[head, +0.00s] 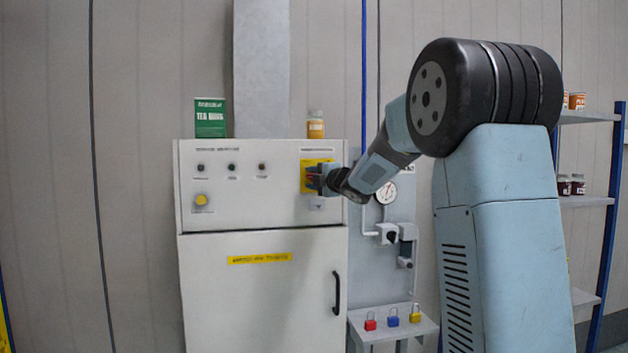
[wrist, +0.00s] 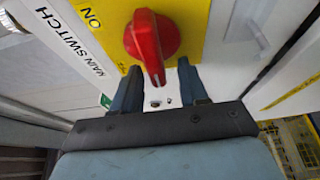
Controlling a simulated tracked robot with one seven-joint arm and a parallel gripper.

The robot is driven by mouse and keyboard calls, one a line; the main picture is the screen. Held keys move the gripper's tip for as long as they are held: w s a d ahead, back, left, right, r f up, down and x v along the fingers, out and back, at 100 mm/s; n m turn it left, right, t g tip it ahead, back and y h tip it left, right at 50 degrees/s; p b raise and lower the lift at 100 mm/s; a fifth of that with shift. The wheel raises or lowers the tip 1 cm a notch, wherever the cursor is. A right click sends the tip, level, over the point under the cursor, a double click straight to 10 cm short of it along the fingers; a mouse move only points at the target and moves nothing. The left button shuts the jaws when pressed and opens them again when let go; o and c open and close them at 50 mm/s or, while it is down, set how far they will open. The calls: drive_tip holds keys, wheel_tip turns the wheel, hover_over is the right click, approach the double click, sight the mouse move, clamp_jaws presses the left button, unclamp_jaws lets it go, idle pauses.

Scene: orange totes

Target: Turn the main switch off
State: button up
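The main switch is a red rotary knob (wrist: 150,38) on a yellow plate (wrist: 190,12), with "ON" and "MAIN SWITCH" lettering to its left in the wrist view. The knob's handle points down in that view, toward my gripper (wrist: 160,88). My gripper is open, one finger on each side of the handle's lower end, with visible gaps. In the head view my gripper (head: 318,179) is at the yellow plate (head: 306,172) on the white cabinet's upper right and hides most of the knob.
The white cabinet (head: 230,290) has a black door handle (head: 336,292). A green tea box (head: 210,118) and an orange-yellow jar (head: 316,125) stand on top. A gauge (head: 386,192) and pipes are to the right. Several coloured padlocks, including a red one (head: 370,321), sit on a small shelf (head: 385,333).

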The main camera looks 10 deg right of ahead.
drive_tip(key=v, duration=1.4)
drive_tip(key=shift+w, duration=0.1)
drive_tip(key=s+d+f+m+g+h, duration=0.1)
drive_tip(key=s+d+f+m+h, duration=0.1)
drive_tip(key=s+m+h, duration=0.35)
drive_tip(key=s+d+f+m+g+h, duration=0.2)
drive_tip(key=s+m+h, duration=0.1)
drive_tip(key=s+m, duration=0.45)
drive_tip(key=s+a+f+m+g, duration=0.2)
drive_tip(key=s+f+m, duration=0.1)
drive_tip(key=s, duration=0.4)
drive_tip(key=s+a+f+m+g+y, duration=0.1)
drive_tip(key=s+a+f+m+g, duration=0.1)
drive_tip(key=s+f, duration=0.4)
drive_tip(key=s+a+f+m+g, duration=0.3)
drive_tip(key=s+f+m+g, duration=0.1)
drive_tip(key=s, duration=0.6)
drive_tip(key=shift+s+f+m+y, duration=0.25)
drive_tip(key=shift+f+m+y, duration=0.1)
drive_tip(key=shift+f, duration=0.1)
